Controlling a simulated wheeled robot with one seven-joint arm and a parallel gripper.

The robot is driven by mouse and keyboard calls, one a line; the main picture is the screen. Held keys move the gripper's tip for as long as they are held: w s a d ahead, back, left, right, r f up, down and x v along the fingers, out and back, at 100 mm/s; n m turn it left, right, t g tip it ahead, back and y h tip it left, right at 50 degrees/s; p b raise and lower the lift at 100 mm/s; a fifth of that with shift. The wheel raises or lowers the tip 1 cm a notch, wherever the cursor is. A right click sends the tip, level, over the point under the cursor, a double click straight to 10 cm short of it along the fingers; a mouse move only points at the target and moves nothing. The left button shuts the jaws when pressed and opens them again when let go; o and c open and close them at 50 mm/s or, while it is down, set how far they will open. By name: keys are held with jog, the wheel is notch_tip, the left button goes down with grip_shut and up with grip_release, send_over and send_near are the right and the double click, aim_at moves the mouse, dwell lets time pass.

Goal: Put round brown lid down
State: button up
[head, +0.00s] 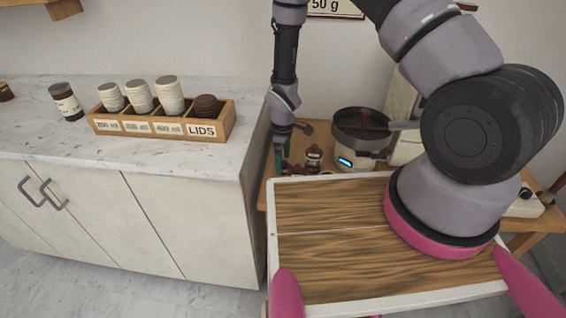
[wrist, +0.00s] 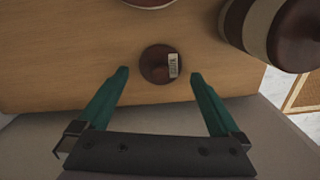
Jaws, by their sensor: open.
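The round brown lid (wrist: 154,63), with a small knob and a pale printed label, lies on the wooden tabletop in the wrist view. My gripper (wrist: 159,73) is open, with one teal finger on each side of the lid and a gap to both. The fingers do not appear to touch it. In the head view my gripper (head: 281,160) is low over the small wooden table behind the tray; the lid is hard to make out there.
A brown jar with a pale band (wrist: 248,25) stands close on the right in the wrist view. A round pan on a scale-like device (head: 360,130) is right of my gripper. The marble counter (head: 60,135) at left holds a wooden box (head: 165,132) with cups and lids.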

notch_tip(320, 180, up, 11)
dwell(0.3)
notch_tip(320, 180, up, 12)
jog(key=m+t, duration=0.1)
jog(key=m, duration=0.2)
send_over(283, 162)
jog(key=w+d, duration=0.3)
jog(key=d, duration=0.1)
jog(key=s+d+r+m+t+y, duration=0.15)
jog(key=d+r+m, duration=0.3)
jog(key=r, duration=0.85)
jog(key=s+d+r+m+t, duration=0.2)
jog(key=s+d+r+m, duration=0.3)
jog(key=s+r, duration=0.4)
jog(key=s+d+r+m+t, duration=0.2)
jog(key=s+d+r+m, duration=0.3)
jog(key=s+r, duration=0.4)
notch_tip(283, 162, up, 2)
jog(key=shift+s+d+r+t, duration=0.1)
jog(key=shift+s+d+t, duration=0.1)
jog(key=shift+d+t, duration=0.15)
jog(key=shift+a+y, duration=0.1)
jog(key=shift+y, duration=0.15)
